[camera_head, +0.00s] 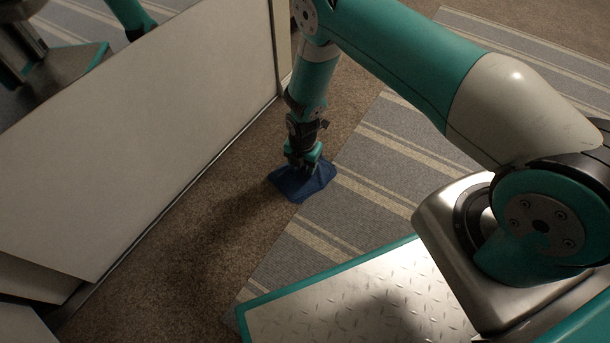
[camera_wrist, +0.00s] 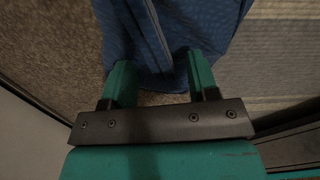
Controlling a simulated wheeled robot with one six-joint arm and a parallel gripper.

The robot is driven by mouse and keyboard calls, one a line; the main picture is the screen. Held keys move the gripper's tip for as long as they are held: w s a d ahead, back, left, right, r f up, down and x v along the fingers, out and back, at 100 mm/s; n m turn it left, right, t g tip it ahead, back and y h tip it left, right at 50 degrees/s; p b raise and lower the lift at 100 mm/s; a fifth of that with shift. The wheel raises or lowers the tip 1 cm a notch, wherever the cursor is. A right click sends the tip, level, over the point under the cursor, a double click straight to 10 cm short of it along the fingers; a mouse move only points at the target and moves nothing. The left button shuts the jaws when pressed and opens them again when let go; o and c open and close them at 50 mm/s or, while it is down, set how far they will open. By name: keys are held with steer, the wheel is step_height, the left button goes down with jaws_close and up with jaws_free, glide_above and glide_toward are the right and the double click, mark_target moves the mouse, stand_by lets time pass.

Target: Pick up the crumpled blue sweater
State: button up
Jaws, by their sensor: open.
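The crumpled blue sweater (camera_head: 303,184) lies on the floor where the brown carpet meets the striped rug. My gripper (camera_head: 302,165) points down right over it, and its lower end hides the sweater's upper part in the head view. In the wrist view the sweater (camera_wrist: 165,35) fills the top middle, with a fold running down it. My gripper (camera_wrist: 160,72) is open there, with its two green fingers apart at the sweater's near edge. Whether the fingers touch the cloth I cannot tell.
The striped grey and beige rug (camera_head: 370,190) is clear to the right of the sweater. Brown carpet (camera_head: 190,230) lies bare in front.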

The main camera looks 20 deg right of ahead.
steer(key=shift+f, duration=0.65)
steer(key=shift+r, duration=0.1)
jaws_close()
steer(key=shift+r, duration=0.1)
